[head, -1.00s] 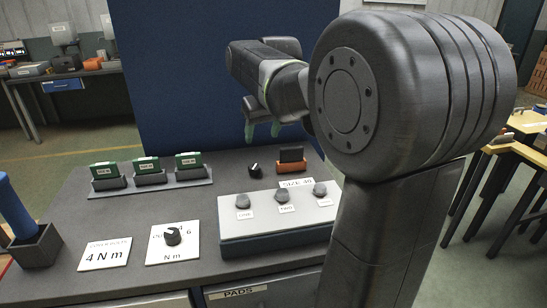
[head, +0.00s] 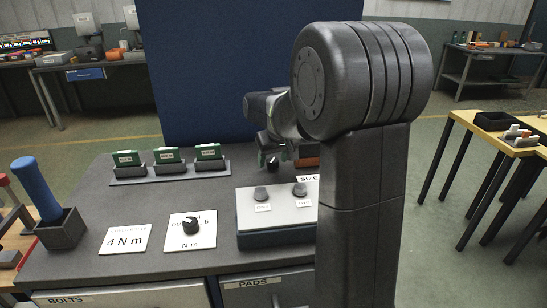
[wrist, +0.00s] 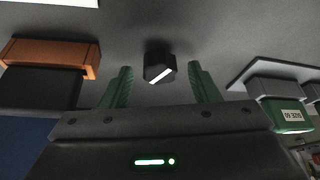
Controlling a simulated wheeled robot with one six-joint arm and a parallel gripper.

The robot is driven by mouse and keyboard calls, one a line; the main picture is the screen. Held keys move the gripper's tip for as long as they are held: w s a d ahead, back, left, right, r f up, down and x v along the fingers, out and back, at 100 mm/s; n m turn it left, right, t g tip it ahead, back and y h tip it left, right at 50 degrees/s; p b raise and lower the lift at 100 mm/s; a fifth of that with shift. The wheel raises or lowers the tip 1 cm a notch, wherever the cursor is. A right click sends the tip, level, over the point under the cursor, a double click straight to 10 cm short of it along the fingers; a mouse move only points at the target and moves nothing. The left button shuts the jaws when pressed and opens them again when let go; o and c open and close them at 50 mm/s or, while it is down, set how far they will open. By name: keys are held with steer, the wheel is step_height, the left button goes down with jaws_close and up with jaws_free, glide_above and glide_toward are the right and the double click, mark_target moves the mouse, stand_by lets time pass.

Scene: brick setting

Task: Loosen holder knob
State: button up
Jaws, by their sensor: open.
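A black knob (head: 272,162) with a white mark stands on the bench top, just left of an orange and dark block (head: 306,162). In the wrist view the knob (wrist: 159,66) lies between the two green fingers of my open gripper (wrist: 160,86), slightly beyond the tips in the picture, with a gap on both sides. The dark and orange block (wrist: 48,70) is at the left there. In the head view my gripper (head: 274,146) is over the knob, and the arm partly hides this area.
A rack of several green blocks (head: 168,172) stands at the back left. A grey box (head: 265,222) with knobs is in front.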

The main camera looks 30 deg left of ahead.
steer(key=shift+c, duration=0.2)
steer(key=c, duration=0.9)
